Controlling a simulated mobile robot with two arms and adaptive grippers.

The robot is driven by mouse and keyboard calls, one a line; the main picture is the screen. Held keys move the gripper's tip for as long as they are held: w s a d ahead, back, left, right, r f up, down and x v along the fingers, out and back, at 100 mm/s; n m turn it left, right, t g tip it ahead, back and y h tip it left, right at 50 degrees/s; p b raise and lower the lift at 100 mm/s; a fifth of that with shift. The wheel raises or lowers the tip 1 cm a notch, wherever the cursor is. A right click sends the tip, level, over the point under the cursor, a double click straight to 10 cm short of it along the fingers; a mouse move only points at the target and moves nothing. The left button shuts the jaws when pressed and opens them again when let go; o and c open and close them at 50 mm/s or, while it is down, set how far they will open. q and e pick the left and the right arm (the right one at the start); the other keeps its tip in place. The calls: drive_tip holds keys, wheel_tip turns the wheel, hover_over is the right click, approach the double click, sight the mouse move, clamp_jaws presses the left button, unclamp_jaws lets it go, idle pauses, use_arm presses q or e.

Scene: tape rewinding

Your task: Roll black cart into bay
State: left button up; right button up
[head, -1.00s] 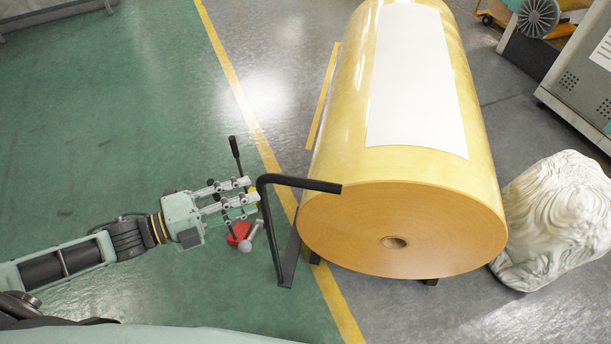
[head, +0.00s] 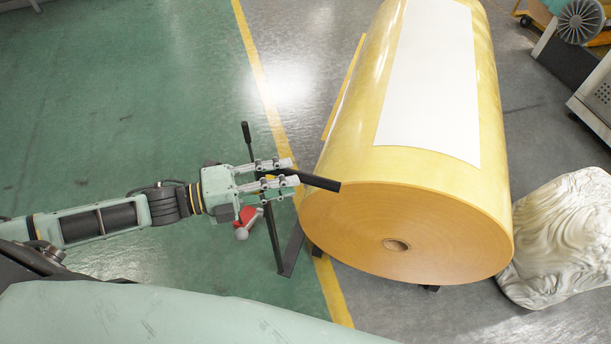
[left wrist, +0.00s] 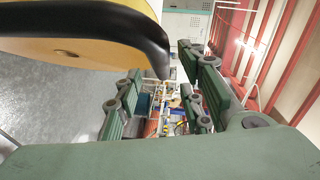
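The black cart shows mostly as its bent handle (head: 318,181) and a dark foot piece at floor level, at the left front of a large yellow roll (head: 400,235) lying on its side. The roll hides most of the cart. In the left wrist view, the handle (left wrist: 120,25) curves across the upper left, close to the open fingers (left wrist: 160,95). I cannot tell whether they touch it. My right gripper is out of view.
A yellow floor line (head: 265,90) runs between green floor and grey floor. A pale draped bundle (head: 560,240) stands right of the roll. Machinery (head: 590,100) is at upper right. Green floor at left is clear.

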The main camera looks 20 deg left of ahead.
sight(304, 180)
use_arm(q)
drive_tip(key=shift+p+x, duration=0.3)
drive_tip(key=shift+x, duration=2.25)
drive_tip(key=shift+c, duration=0.4)
clamp_jaws()
drive_tip(key=shift+f, duration=0.1)
